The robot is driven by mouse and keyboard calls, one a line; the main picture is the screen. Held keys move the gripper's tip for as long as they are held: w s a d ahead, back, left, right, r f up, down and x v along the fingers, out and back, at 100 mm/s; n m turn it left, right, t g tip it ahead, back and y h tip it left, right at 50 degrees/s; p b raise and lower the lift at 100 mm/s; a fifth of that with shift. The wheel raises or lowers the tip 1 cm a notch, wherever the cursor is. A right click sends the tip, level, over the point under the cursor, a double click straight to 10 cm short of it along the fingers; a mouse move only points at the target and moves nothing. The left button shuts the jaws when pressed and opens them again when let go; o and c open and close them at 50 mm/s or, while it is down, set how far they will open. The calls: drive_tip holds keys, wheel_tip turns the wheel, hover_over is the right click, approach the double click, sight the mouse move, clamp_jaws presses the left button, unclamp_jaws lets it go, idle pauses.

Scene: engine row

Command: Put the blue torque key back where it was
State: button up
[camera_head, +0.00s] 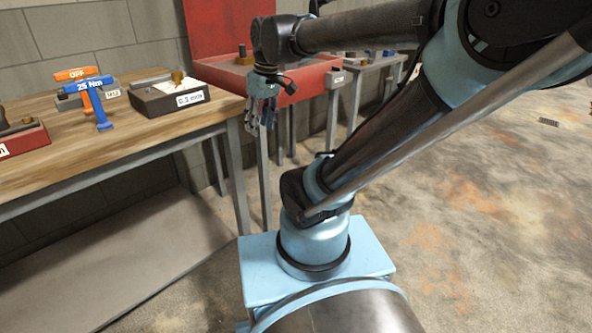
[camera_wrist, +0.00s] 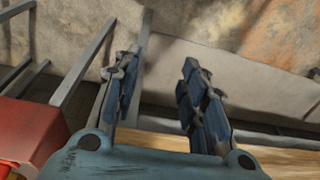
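The blue torque key (camera_head: 100,113), a T-shape marked "25 Nm", stands upright on the wooden bench at the left of the head view. An orange T-shaped key (camera_head: 76,74) marked "OFF" stands right behind it. My gripper (camera_head: 262,126) hangs beyond the bench's right end, well to the right of the blue key and apart from it. In the wrist view my gripper (camera_wrist: 160,66) is open, with nothing between its fingers. The blue key is not seen in the wrist view.
A dark block with a white label (camera_head: 181,101) sits on the wooden bench (camera_head: 141,131), between the blue key and my gripper. A red box (camera_head: 28,140) is at the left edge. A red open case (camera_head: 310,79) stands behind my gripper. The floor at right is largely clear.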

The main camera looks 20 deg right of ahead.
drive_tip(key=s+d+f+m, duration=0.3)
drive_tip(key=s+d+f, duration=0.1)
drive_tip(key=f, duration=0.2)
drive_tip(key=s+d+f+m+h, duration=0.1)
drive_tip(key=s+d+f+m, duration=0.2)
drive_tip(key=f, duration=0.3)
drive_tip(key=shift+s+d+f+h, duration=0.35)
drive_tip(key=shift+s+d, duration=0.4)
drive_tip(key=shift+d, duration=0.15)
